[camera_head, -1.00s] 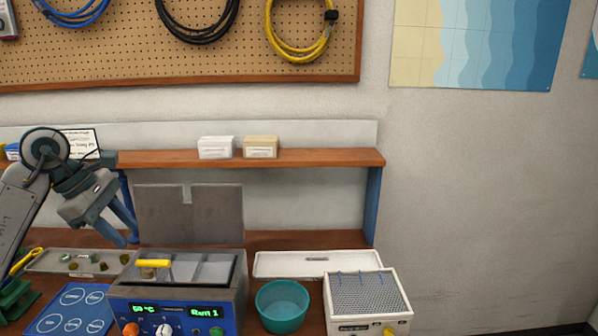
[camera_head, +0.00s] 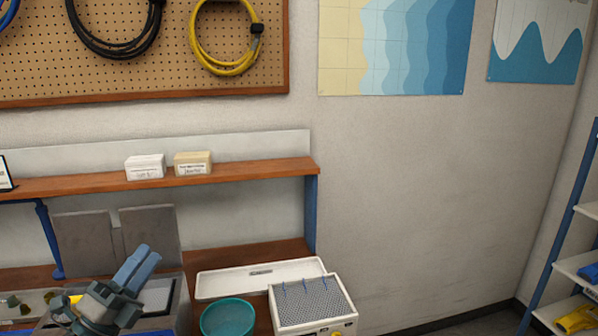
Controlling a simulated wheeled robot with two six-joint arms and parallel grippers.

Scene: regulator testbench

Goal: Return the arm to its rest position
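My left gripper (camera_head: 144,254) is at the lower left of the head view, over the heater unit on the bench. Its two bluish fingers point up and to the right and lie close side by side. I see nothing held between them, but whether they are parted or closed is unclear. My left arm behind it is mostly out of the picture. My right gripper is not in view.
A teal bowl (camera_head: 228,318), a white box with a mesh top (camera_head: 313,302) and a white lid or tray (camera_head: 235,283) stand right of the gripper. A wooden shelf (camera_head: 248,174) holds two small boxes. A shelving rack (camera_head: 566,270) stands far right.

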